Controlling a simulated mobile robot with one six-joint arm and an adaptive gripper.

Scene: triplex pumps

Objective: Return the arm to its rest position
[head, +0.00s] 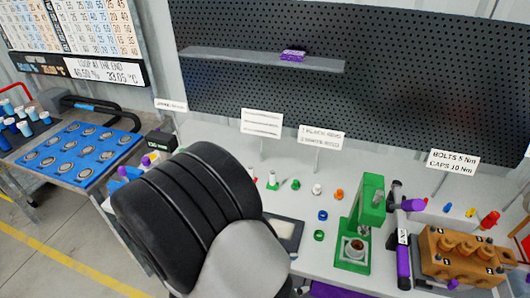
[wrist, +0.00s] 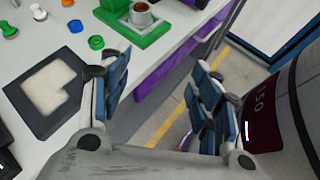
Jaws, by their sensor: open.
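My gripper (wrist: 160,92) shows in the wrist view with its two blue-padded fingers spread apart and nothing between them. It hangs beside the front edge of the white workbench (wrist: 55,40), with the floor visible beyond the gap. My dark arm link (head: 190,215) fills the lower left middle of the head view and covers part of the bench. My gripper's fingers are hidden in the head view.
A green press (head: 362,225), a brown pump block (head: 455,255), several small coloured caps and a dark tray (wrist: 50,92) are on the bench. A blue tray (head: 78,155) of round parts is at left. Open floor (head: 40,265) lies at lower left.

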